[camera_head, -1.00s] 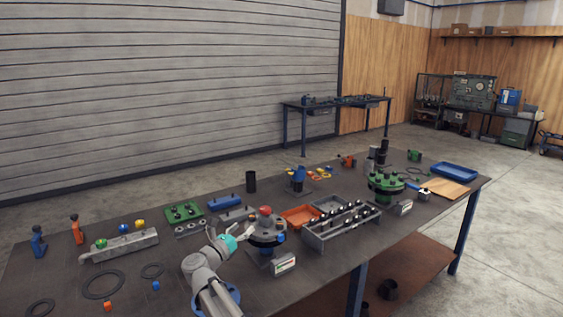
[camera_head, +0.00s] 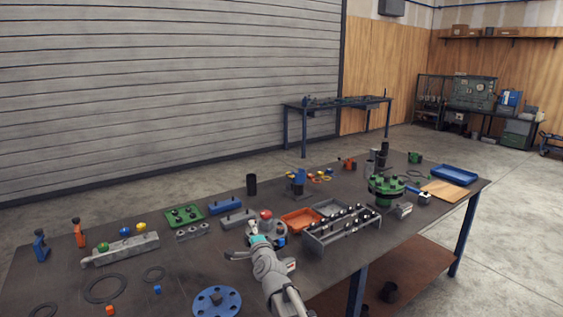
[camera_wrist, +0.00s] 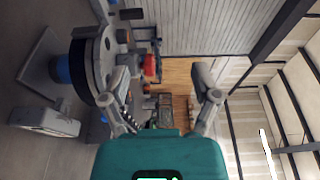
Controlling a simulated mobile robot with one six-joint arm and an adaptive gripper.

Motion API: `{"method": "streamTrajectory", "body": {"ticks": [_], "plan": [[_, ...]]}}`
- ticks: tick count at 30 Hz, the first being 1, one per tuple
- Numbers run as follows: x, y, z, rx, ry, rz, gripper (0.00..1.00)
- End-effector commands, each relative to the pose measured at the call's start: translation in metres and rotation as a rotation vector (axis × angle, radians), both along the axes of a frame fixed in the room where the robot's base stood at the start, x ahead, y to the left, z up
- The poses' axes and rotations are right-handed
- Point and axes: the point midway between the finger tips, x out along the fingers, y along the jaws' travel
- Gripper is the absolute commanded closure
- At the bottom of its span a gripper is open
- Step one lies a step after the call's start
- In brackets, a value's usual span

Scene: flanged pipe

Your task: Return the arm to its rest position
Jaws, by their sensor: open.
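My gripper (camera_head: 243,243) is open and empty, above the table near the grey flanged pipe stand. In the wrist view its two fingers (camera_wrist: 163,88) are spread wide with nothing between them. My arm reaches up from the lower edge of the head view and hides much of the flange stand; its red knob (camera_head: 266,214) and a bit of its blue part show past my wrist. In the wrist view a round dark-rimmed flange (camera_wrist: 98,62) lies just left of the fingers; I cannot tell whether a finger touches it.
A grey bolt tray (camera_head: 342,232) stands right of my arm, with an orange tray (camera_head: 300,218) behind it. A green flange (camera_head: 386,188) stands farther right. A blue disc (camera_head: 215,303) lies left of my forearm. The table's left front holds black rings (camera_head: 104,289) and open room.

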Motion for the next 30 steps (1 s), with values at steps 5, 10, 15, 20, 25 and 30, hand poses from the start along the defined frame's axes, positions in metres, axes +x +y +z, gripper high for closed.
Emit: {"method": "streamTrajectory", "body": {"ticks": [5, 10, 15, 20, 25, 30], "plan": [[-0.018, -0.021, -0.027, -0.258, 0.078, 0.111, 0.21], [-0.039, -0.046, -0.058, -0.499, 0.168, 0.218, 0.21], [-0.067, -0.079, -0.089, -0.726, 0.275, 0.335, 0.21], [-0.098, -0.116, -0.115, -0.919, 0.392, 0.451, 0.21], [-0.138, -0.16, -0.138, -1.093, 0.535, 0.588, 0.21], [-0.184, -0.206, -0.153, -1.232, 0.696, 0.734, 0.21]]}}
